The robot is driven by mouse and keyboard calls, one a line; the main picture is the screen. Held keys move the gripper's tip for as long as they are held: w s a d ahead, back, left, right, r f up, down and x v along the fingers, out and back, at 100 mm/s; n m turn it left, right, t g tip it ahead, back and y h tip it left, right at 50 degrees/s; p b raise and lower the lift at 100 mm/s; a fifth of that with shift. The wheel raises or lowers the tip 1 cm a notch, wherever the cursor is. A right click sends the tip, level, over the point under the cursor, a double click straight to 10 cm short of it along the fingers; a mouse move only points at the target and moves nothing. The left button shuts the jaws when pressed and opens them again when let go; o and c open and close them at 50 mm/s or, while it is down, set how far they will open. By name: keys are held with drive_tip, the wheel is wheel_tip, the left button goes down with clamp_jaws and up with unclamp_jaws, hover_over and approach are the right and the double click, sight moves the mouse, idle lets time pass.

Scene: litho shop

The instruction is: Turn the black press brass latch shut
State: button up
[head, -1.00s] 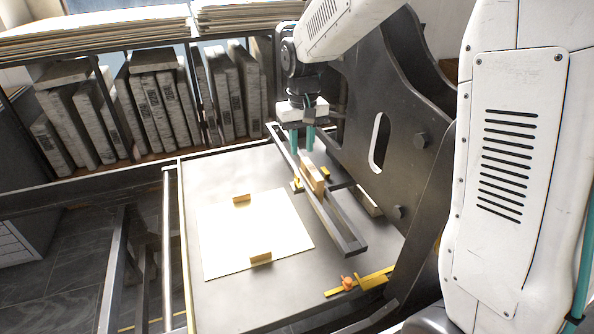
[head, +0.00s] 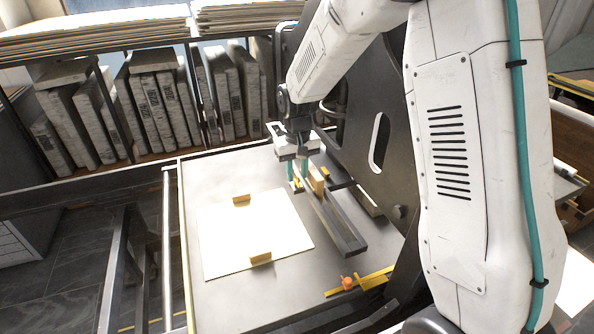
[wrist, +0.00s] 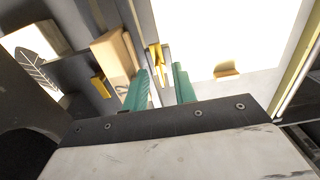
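A small brass latch (wrist: 155,56) shows in the wrist view just beyond my fingertips, in line with the gap between them. In the head view the brass piece (head: 297,184) is small and partly hidden by my fingers, at the far end of the black frame. My gripper (head: 298,180) points down there with its teal fingers apart. In the wrist view my gripper (wrist: 161,72) is open and nothing is held. I cannot tell whether the fingers straddle the latch or stop above it.
A wooden block (head: 316,180) stands close right of my fingers. A long black bar frame (head: 340,230) runs toward the front. White paper (head: 250,225) with brass tabs lies on the press bed. A brass bar with an orange knob (head: 347,283) is at the front right.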

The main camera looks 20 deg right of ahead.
clamp_jaws()
drive_tip(key=n, duration=0.3)
drive_tip(key=shift+n, duration=0.4)
drive_tip(key=n, duration=0.3)
drive_tip(key=shift+n, duration=0.3)
drive_tip(key=n, duration=0.5)
drive_tip(key=shift+n, duration=2.8)
